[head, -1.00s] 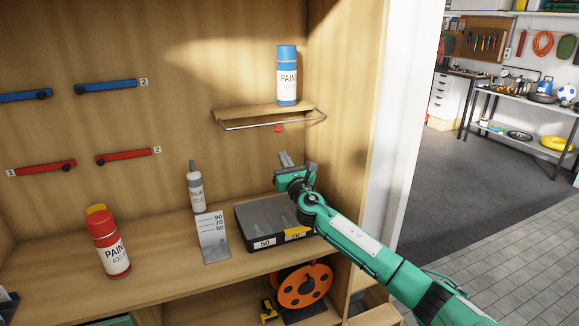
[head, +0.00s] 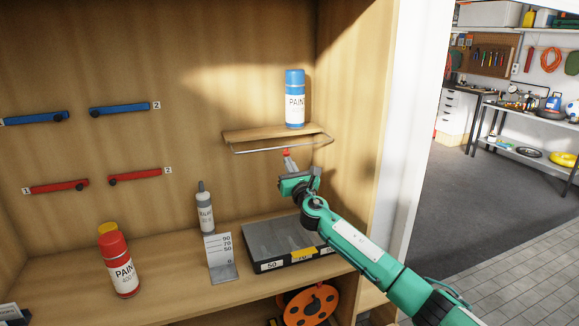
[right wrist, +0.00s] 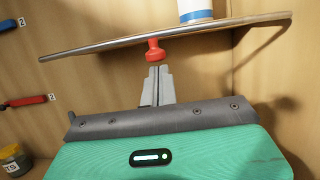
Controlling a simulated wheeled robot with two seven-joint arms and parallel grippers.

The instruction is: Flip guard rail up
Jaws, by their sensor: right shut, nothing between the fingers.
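The guard rail (head: 282,147) is a thin metal bar along the front of the small wooden shelf (head: 270,133); it hangs a little below the shelf's front edge. In the right wrist view the rail (right wrist: 110,46) crosses the top of the picture. A red knob (right wrist: 155,49) sits under the shelf, and it shows in the head view (head: 286,152). My right gripper (head: 289,160) is shut and empty, its fingertips just below the red knob. In the right wrist view the fingertips (right wrist: 158,72) point up at the knob, with a small gap apparent. My left gripper is not in view.
A blue paint can (head: 295,98) stands on the small shelf. Below are a grey-topped box (head: 270,240), a sealant bottle (head: 205,212), a metal scale plate (head: 221,258) and a red paint can (head: 119,265). Blue and red bars (head: 57,187) are on the back panel.

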